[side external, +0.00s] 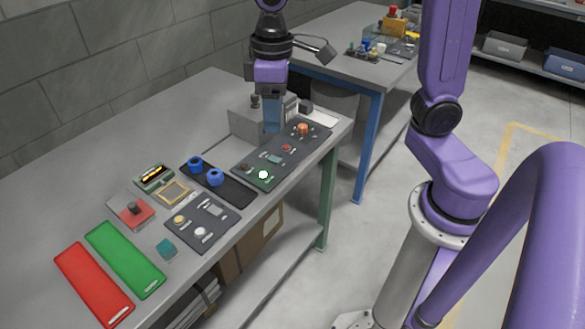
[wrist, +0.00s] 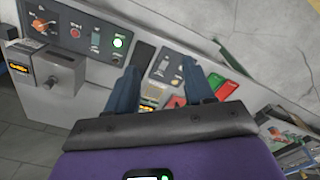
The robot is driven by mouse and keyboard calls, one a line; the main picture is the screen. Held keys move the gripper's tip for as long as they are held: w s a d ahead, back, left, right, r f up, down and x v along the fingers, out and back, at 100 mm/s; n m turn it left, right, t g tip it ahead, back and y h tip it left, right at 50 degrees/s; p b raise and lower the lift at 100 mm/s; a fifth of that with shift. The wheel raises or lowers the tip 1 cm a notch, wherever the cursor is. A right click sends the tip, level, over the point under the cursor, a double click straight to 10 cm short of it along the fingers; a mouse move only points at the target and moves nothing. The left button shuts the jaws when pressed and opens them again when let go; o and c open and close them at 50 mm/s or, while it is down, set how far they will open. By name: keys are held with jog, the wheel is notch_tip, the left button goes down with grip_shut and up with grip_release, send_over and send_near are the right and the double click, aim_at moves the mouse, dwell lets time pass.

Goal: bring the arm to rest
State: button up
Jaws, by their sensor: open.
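My gripper (side external: 272,124) hangs with its blue fingers pointing down over the back part of the workbench (side external: 130,128). It is near a grey box (side external: 244,122) and a dark control panel (side external: 284,153). In the wrist view the two fingers of my gripper (wrist: 160,66) stand apart, with nothing between them. I cannot tell how far the fingertips are above the bench. The panel carries an orange knob (side external: 303,129), a red button (side external: 286,148) and a button lit green-white (side external: 263,174). The lit button also shows in the wrist view (wrist: 118,43).
A dark tray (side external: 238,193) with two blue rings, a smaller button panel (side external: 199,222), a red pad (side external: 94,284), a green pad (side external: 125,259) and a teal cube (side external: 167,249) lie nearer the front. A second table (side external: 340,33) stands behind. The bench's left side is clear.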

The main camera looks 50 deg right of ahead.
jog(key=s+d+f+n, duration=0.2)
jog(key=s+d, duration=0.1)
jog(key=s, duration=0.6)
jog(key=s+d+f+n, duration=0.2)
jog(key=s+f+n, duration=0.1)
jog(key=s, duration=0.5)
jog(key=shift+s+d+f+n, duration=0.3)
jog(key=shift+s+d+f, duration=0.05)
jog(key=shift+s+d, duration=0.05)
